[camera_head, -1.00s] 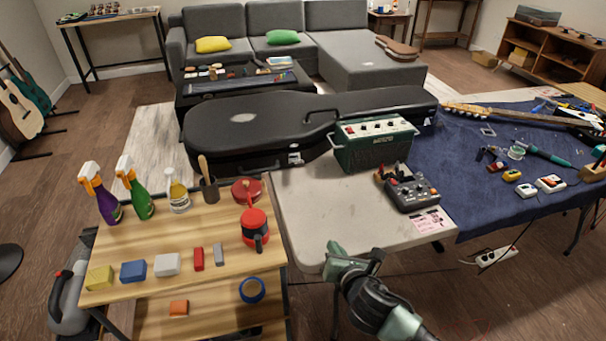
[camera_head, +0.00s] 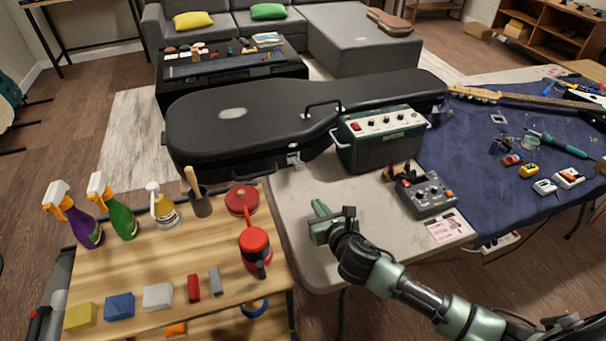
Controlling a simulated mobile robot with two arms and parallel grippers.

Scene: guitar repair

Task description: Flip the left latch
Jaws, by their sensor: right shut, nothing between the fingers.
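A black guitar case (camera_head: 260,115) lies closed along the back of the white table (camera_head: 300,240). A small silver latch (camera_head: 294,160) shows on its front side, left of the amplifier, and looks too small to tell whether it is open or shut. Any latch behind the amplifier is hidden. My right gripper (camera_head: 319,206) is shut and empty over the white table, in front of the latch and apart from it. My left gripper is not in view.
A green amplifier (camera_head: 382,142) stands against the case, right of the latch. A grey pedal (camera_head: 425,193) sits before it. Bare tabletop surrounds my right gripper.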

